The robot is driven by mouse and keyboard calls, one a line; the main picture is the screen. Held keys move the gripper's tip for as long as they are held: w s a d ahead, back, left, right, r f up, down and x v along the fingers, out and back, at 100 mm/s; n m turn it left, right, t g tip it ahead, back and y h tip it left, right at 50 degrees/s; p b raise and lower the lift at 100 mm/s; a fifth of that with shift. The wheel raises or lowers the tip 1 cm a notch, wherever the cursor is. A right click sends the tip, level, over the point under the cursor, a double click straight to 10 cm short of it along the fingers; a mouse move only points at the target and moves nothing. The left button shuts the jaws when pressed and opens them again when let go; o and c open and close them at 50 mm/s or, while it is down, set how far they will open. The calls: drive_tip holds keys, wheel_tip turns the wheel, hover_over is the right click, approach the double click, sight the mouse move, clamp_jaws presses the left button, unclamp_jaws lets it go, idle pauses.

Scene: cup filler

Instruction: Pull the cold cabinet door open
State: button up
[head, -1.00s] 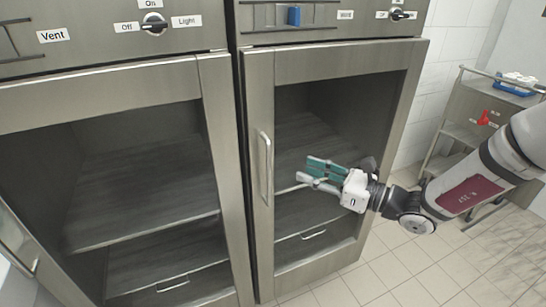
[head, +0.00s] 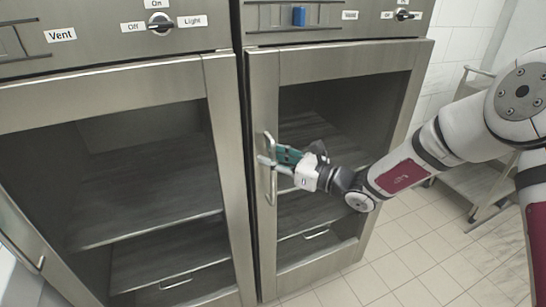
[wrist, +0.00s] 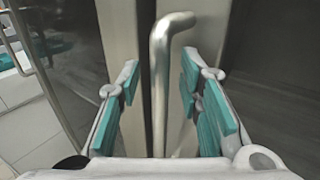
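The right-hand cabinet door (head: 262,100) is shut and has a dark glass window. Its upright metal bar handle (head: 273,188) is on the left side of the door frame. My gripper (head: 275,159) is at the upper part of this handle, reaching in from the right. In the wrist view my gripper (wrist: 160,85) is open, its teal-padded fingers on either side of the handle (wrist: 160,75). Gaps show between the bar and both fingers. The bar's lower end is hidden behind the gripper body.
A second cabinet (head: 225,130) stands directly to the left, with another handle (head: 25,250) at the far left edge. Knobs and labels sit above; the right cabinet's labels are partly unreadable. A metal trolley (head: 475,185) stands at the right. Tiled floor (head: 420,255) lies clear in front.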

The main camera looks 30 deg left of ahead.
drive_tip(key=shift+c, duration=0.3)
clamp_jaws()
drive_tip(key=shift+d, duration=0.1)
